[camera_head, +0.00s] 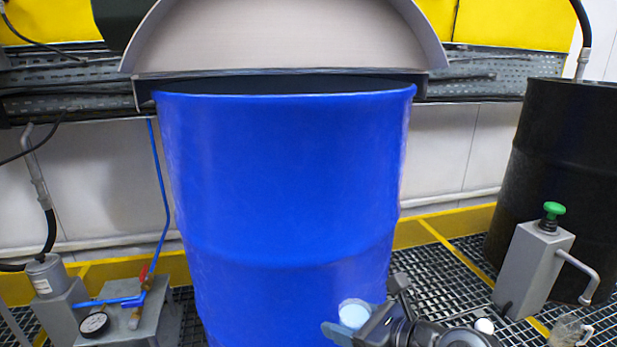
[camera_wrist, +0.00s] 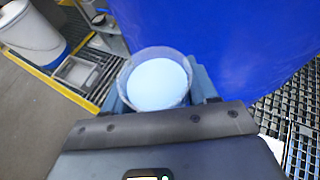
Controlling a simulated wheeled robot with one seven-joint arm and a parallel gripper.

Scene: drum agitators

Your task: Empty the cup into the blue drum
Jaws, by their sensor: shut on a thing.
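The blue drum (camera_head: 285,190) stands upright in the middle of the head view, and its side fills the upper right of the wrist view (camera_wrist: 225,45). Its rim is at the top, below a raised grey half-round lid (camera_head: 285,38); its inside is barely visible. My gripper (camera_head: 350,328) is low in front of the drum, well below the rim. It is shut on a clear cup (camera_wrist: 155,82) with pale bluish-white contents. The cup looks about upright, its mouth facing the wrist camera. The cup also shows in the head view (camera_head: 353,313).
A black drum (camera_head: 560,180) stands at the right, behind a grey box with a green button (camera_head: 550,210). A clear mug (camera_head: 568,331) is at the lower right. A pressure gauge (camera_head: 95,323) and blue pipe are at the left. The floor is metal grating with yellow edges.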

